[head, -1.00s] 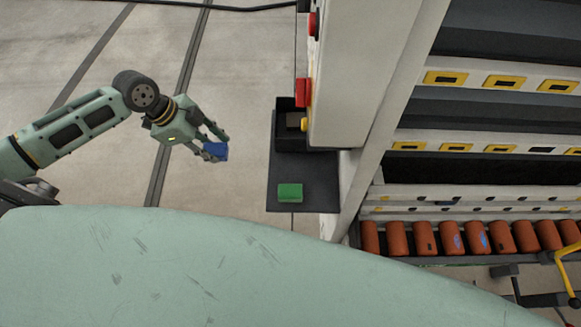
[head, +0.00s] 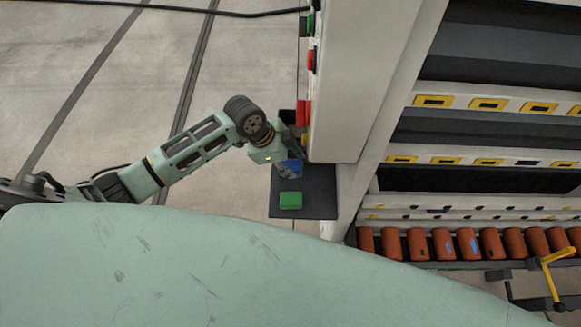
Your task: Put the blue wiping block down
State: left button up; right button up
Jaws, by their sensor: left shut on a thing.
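The blue wiping block (head: 293,167) is held in my left gripper (head: 288,164), over the rear part of a dark shelf (head: 318,200) beside the machine. I cannot tell whether the block touches the shelf. The gripper is shut on the block, and its fingers are partly hidden by its own wrist. A green block (head: 290,200) lies on the shelf just in front of the blue one. My right gripper is not in view.
The tall pale machine (head: 345,110) stands right behind the shelf, with red buttons (head: 303,113) on its edge close to my left wrist. A row of orange cylinders (head: 445,244) and a yellow crank (head: 556,262) are at the right. The shelf's front right part is clear.

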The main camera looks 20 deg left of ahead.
pick_arm(q)
notch_tip(320, 180, down, 4)
jog(key=shift+r+p, duration=0.1)
jog(key=shift+p, duration=0.3)
jog(key=shift+d+f+p, duration=0.15)
jog(key=shift+f+p, duration=0.2)
jog(key=shift+f, duration=0.25)
jog(key=shift+f, duration=0.15)
jog(key=o, duration=1.1)
jog(key=shift+r, duration=0.2)
jog(key=b+v, duration=0.1)
jog(key=v, duration=1.1)
